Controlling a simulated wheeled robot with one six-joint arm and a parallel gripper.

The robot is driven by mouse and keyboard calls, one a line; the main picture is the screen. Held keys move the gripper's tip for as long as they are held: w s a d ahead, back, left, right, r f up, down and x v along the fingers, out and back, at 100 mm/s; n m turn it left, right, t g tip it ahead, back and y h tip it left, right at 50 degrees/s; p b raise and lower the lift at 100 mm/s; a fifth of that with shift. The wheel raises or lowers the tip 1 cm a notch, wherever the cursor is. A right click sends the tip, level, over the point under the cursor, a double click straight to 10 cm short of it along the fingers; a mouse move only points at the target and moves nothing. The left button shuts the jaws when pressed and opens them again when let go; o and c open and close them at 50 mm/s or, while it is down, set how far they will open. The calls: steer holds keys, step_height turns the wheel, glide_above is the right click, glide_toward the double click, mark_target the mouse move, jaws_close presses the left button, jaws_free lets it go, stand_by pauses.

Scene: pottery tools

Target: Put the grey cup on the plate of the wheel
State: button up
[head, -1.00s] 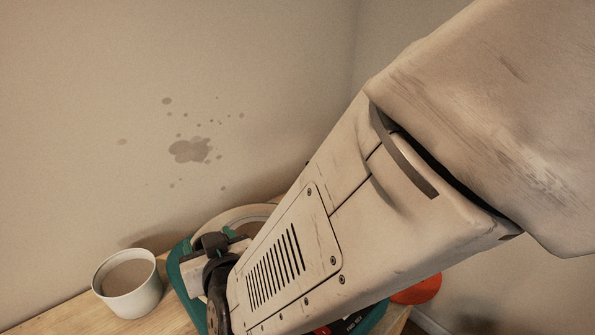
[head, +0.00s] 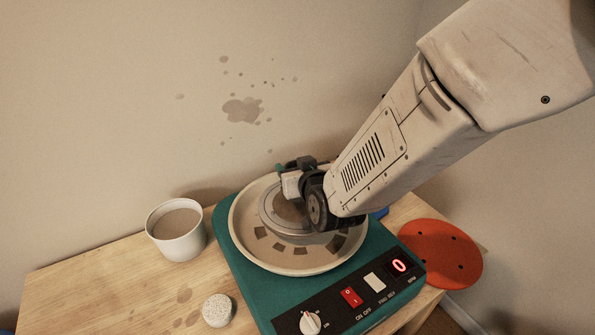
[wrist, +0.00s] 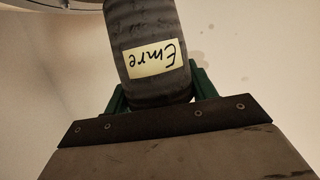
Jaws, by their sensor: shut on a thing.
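The grey cup (wrist: 150,85) is a dark, ribbed cylinder with a pale yellow label reading "Emre", upside down in the wrist view. My gripper (wrist: 158,92) is shut on it, a green finger on each side. In the head view my gripper (head: 284,172) is over the far part of the wheel. I cannot make out the cup there; my wrist covers that area. The plate of the wheel (head: 272,222) is a grey disc with a brown middle, inside a cream basin (head: 240,235) on a teal body (head: 235,275). My wrist hides its right part.
A white cup with brown contents (head: 178,240) stands left of the wheel. A small speckled round piece (head: 218,310) lies in front of it. A red-orange disc (head: 440,252) is at the right. The wooden table (head: 90,280) is clear at the left.

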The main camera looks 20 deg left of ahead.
steer(key=shift+f, duration=0.9)
steer(key=o, duration=1.1)
steer(key=shift+f, duration=0.15)
steer(key=shift+r, duration=0.2)
steer(key=v, duration=1.2)
